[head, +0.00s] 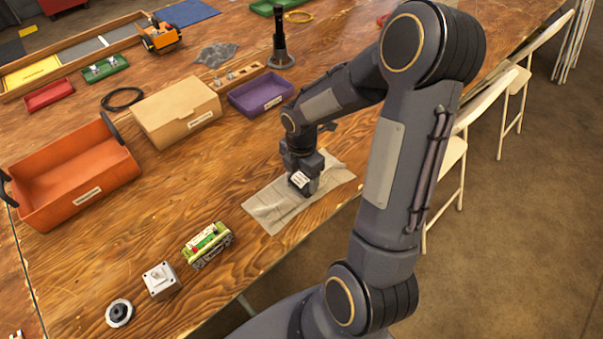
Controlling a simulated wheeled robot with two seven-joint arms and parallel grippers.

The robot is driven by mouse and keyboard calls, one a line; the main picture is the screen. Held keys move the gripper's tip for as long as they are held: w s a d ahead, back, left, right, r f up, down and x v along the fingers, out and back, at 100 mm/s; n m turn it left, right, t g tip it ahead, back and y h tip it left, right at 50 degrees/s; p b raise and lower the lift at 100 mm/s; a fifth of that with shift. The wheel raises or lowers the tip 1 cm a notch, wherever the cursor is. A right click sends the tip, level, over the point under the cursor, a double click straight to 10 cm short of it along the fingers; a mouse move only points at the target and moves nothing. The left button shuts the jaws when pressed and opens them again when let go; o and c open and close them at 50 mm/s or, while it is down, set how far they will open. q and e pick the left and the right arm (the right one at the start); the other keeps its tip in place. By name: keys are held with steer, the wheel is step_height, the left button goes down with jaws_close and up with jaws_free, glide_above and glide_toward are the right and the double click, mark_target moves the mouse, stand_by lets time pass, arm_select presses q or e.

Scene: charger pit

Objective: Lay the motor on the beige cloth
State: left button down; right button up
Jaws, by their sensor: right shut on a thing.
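The beige cloth (262,211) lies slightly creased on the wooden table, near its right front edge. My right gripper (303,184) reaches down over the middle of the cloth and is shut on the motor (299,180). Only a small part with a white label shows between the fingers; the rest is hidden by the gripper. I cannot tell whether the motor touches the cloth. My left gripper is out of view.
An orange crate (111,177), a cardboard box (149,127) and a purple tray (238,102) stand behind. A green tracked vehicle (218,230), a grey switch box (150,289) and a round disc (119,309) lie front left. White chairs (452,153) stand right.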

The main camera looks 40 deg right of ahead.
mark_target(301, 179)
steer(key=shift+f, duration=0.25)
steer(key=o, duration=1.2)
steer(key=shift+r, duration=0.1)
steer(key=shift+r, duration=0.3)
step_height(301, 179, up, 12)
steer(key=p, duration=0.2)
steer(key=s+a+r+m+t+y, duration=0.1)
steer(key=s+a+r+m+t, duration=0.1)
steer(key=s+a+m, duration=0.2)
steer(key=s+a+r+m+t+y, duration=0.1)
steer(key=s+a+r+m, duration=0.1)
steer(key=s+m, duration=0.4)
steer(key=s+a+r+m+t+y, duration=0.1)
steer(key=s+a+m, duration=0.4)
steer(key=m, duration=0.5)
steer(key=shift+a+r+m+t+y, duration=0.3)
steer(key=shift+r+m+t+y, duration=0.1)
steer(key=shift+t, duration=0.4)
